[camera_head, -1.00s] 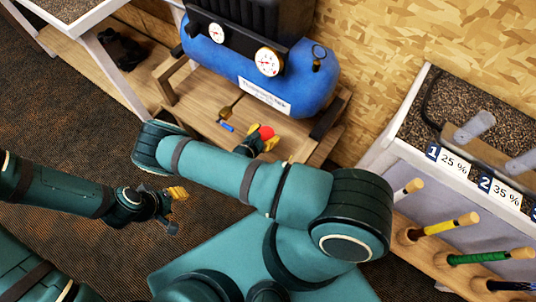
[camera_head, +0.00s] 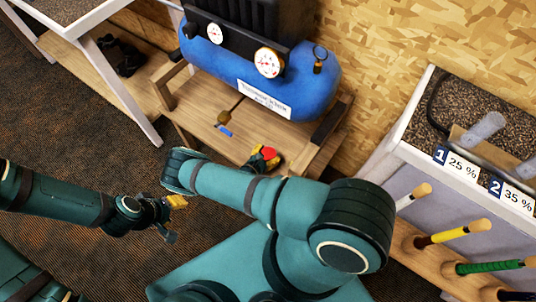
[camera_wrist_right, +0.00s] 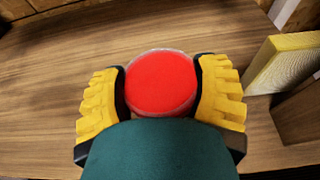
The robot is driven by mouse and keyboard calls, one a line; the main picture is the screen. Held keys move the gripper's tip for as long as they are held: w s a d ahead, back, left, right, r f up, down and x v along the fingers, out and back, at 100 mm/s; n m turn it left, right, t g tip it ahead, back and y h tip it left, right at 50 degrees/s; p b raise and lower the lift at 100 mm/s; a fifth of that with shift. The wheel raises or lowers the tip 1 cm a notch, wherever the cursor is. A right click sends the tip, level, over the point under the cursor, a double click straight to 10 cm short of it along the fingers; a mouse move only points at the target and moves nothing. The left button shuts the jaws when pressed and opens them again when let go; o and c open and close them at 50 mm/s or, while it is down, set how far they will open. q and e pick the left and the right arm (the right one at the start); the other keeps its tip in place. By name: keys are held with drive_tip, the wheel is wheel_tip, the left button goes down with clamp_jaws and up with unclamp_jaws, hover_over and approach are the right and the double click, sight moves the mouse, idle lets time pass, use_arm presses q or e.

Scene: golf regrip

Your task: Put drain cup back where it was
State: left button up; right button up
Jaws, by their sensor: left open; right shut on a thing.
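The drain cup (camera_head: 269,153) shows as a small red round top in the head view, over the front part of the wooden stand below the blue tank. In the right wrist view the red disc with a pale rim (camera_wrist_right: 161,83) sits between the yellow fingers. My right gripper (camera_head: 262,160) is shut on it; my forearm hides part of this gripper. Whether the cup touches the wood cannot be told. My left gripper (camera_head: 174,211) is open and empty over the dark carpet, left of my right arm.
The blue compressor tank (camera_head: 250,72) has gauges, with a brass drain fitting and blue lever (camera_head: 225,131) below it. The wooden stand (camera_head: 195,112) has raised side blocks. A white-legged table stands left; a rack with several club grips (camera_head: 455,232) stands right.

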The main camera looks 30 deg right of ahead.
drive_tip(key=shift+r, duration=0.1)
drive_tip(key=shift+f, duration=0.25)
drive_tip(key=o, duration=1.2)
drive_tip(key=shift+r, duration=0.15)
